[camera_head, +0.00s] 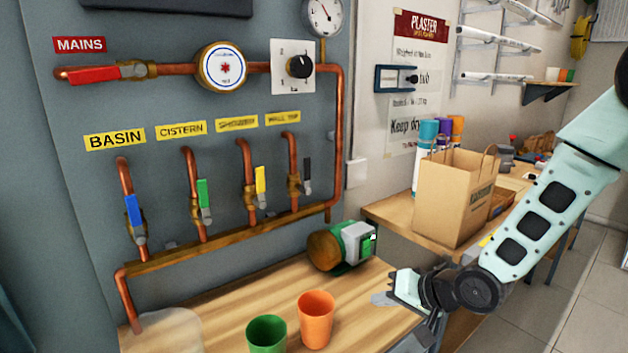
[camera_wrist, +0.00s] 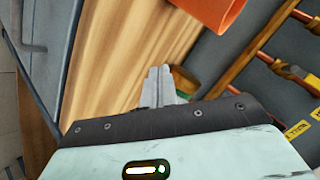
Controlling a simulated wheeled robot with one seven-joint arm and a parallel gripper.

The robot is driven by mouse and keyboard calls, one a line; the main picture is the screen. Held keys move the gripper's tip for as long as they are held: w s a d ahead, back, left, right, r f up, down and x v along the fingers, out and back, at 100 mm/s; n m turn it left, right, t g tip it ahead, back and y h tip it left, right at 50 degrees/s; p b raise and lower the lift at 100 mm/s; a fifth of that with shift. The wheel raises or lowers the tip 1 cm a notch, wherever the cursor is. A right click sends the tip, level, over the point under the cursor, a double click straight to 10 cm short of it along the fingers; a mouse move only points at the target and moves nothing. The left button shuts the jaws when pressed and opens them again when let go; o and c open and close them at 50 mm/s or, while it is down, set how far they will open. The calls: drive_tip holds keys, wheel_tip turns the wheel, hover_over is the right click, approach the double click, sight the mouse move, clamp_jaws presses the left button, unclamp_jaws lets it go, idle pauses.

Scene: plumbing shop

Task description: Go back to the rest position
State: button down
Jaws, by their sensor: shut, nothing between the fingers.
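My gripper (camera_head: 385,298) is shut and empty. In the head view it hangs above the right front part of the wooden bench (camera_head: 245,300), with the arm coming in from the right. In the wrist view the closed fingertips (camera_wrist: 160,84) point over the wood, and nothing is between them. An orange cup (camera_head: 315,318) stands left of the gripper, apart from it. A green cup (camera_head: 267,334) stands left of the orange one.
A green-and-grey device with a round brown end (camera_head: 342,247) lies behind the gripper. Copper pipes with a blue valve handle (camera_head: 133,213), a green one and a yellow one line the grey panel. A paper bag (camera_head: 455,195) stands on the right-hand counter (camera_head: 400,215).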

drive_tip(key=s+r+n+g+h, duration=0.2)
drive_tip(key=s+r+n, duration=0.1)
drive_tip(key=s, duration=0.6)
drive_tip(key=s+r+n+g+h+p, duration=0.1)
drive_tip(key=s+r, duration=0.4)
drive_tip(key=s, duration=0.5)
drive_tip(key=s+r+n+g+h, duration=0.4)
drive_tip(key=s, duration=0.5)
drive_tip(key=shift+s+a+r+n+p, duration=0.15)
drive_tip(key=shift+s+r+n+p, duration=0.15)
drive_tip(key=shift+s+n+p, duration=0.1)
